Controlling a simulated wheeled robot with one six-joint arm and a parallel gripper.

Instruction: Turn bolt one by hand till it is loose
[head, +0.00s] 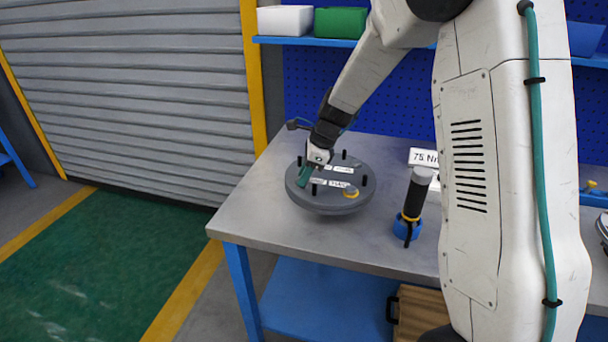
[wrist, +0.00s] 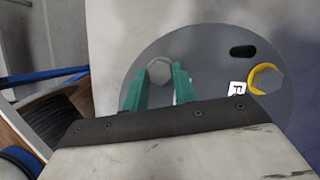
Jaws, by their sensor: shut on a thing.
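The grey round flanged shell (head: 330,204) lies on the bench; its flange (wrist: 215,60) fills much of the wrist view. A grey hex bolt head (wrist: 159,69) sits near its edge, between the green fingers of my gripper (wrist: 160,80). The fingers are shut on the bolt head from both sides. In the head view my gripper (head: 305,178) reaches down over the flange's left side and hides this bolt. No number for it is readable. A second hex bolt with a yellow ring (head: 351,192) sits on the flange, also in the wrist view (wrist: 265,79).
Several black upright pins (head: 314,189) and white labels (head: 340,184) are on the flange. A black-handled tool (head: 413,198) stands in a blue holder (head: 405,229) to the right, near a "75 N" sign (head: 423,157). The bench front-left (head: 250,225) is clear.

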